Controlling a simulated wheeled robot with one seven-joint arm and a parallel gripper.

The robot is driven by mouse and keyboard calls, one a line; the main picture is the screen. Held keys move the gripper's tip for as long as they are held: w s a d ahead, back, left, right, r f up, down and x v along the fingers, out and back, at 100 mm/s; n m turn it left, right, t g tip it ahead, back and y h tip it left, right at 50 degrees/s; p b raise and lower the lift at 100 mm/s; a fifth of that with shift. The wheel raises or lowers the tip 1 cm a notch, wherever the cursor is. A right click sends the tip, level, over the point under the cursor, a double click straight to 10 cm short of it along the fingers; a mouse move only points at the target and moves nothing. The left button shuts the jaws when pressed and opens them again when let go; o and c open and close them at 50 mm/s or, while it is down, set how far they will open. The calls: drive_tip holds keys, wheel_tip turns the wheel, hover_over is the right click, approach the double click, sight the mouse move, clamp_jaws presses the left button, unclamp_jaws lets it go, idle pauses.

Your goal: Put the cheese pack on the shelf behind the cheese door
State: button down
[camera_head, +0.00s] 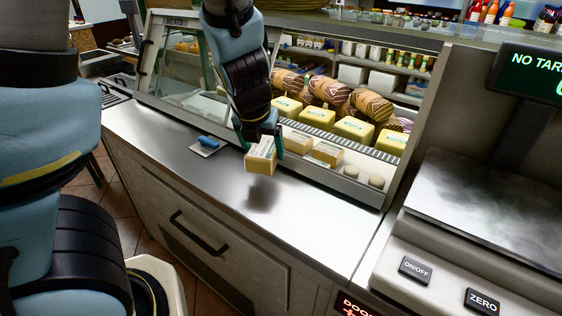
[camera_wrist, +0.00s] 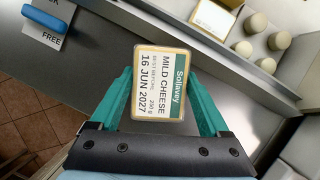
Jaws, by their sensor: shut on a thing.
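The cheese pack (camera_head: 261,158) is a yellow block with a white label. It hangs above the steel counter, with a dark shadow below it. My gripper (camera_head: 262,138) is shut on it from above. In the wrist view the cheese pack (camera_wrist: 160,80) sits between the green fingers of my gripper (camera_wrist: 163,92), its label reading "MILD CHEESE" and "16 JUN 2027". The cheese side of the display case is uncovered, and its shelf (camera_head: 300,158) shows in front.
Yellow blocks (camera_head: 354,129) and wrapped rolls fill the case further back. Small round pieces (camera_head: 376,181) stand at the shelf's right end. A glass door marked "MEATS" (camera_head: 187,70) is at left. A blue object (camera_head: 209,141) lies on a card. The scale (camera_head: 490,210) stands right.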

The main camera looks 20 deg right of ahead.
drive_tip(key=w+d+p, duration=0.2)
drive_tip(key=w+d, duration=0.8)
drive_tip(key=w, duration=0.3)
wheel_tip(320, 180, down, 8)
drive_tip(key=b, duration=0.2)
drive_tip(key=shift+r+b, duration=0.25)
drive_tip(key=shift+b, duration=0.1)
drive_tip(key=shift+d+f+b, duration=0.1)
drive_tip(key=shift+f+b, duration=0.65)
drive_tip(key=shift+f, duration=1.45)
drive_tip(key=shift+f, duration=0.1)
unclamp_jaws()
drive_tip(key=p+v, duration=0.3)
drive_tip(key=v, duration=0.9)
drive_tip(key=shift+p, duration=0.3)
